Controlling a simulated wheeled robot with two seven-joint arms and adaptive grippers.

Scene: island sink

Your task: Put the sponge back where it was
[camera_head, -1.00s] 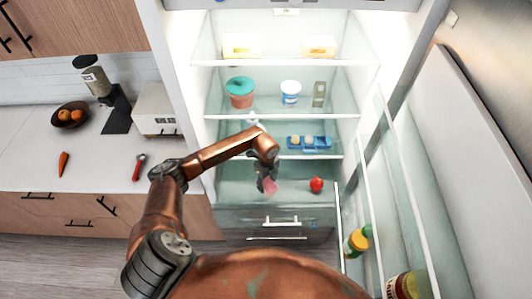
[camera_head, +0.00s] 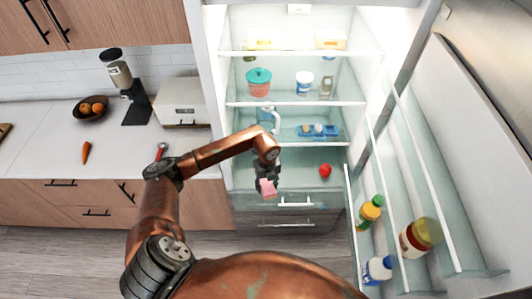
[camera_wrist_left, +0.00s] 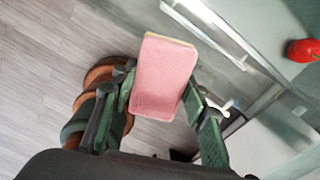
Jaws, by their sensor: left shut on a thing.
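The pink sponge (camera_head: 267,188) is held in my left gripper (camera_head: 265,179), in front of the lower part of the open fridge. In the left wrist view the sponge (camera_wrist_left: 163,76) shows its broad pink face with a pale edge at the top. The left gripper's fingers (camera_wrist_left: 160,112) stand on either side of it, shut on it. Behind it in that view are the wooden floor and the fridge's lower front. My right gripper is in neither view.
The fridge's shelves hold a teal-lidded pot (camera_head: 258,82), a white tub (camera_head: 304,82) and a blue egg tray (camera_head: 318,131). A red tomato-like item (camera_head: 325,170) sits on the bottom shelf. The open door (camera_head: 410,170) with bottles stands right. A counter (camera_head: 50,150) is left.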

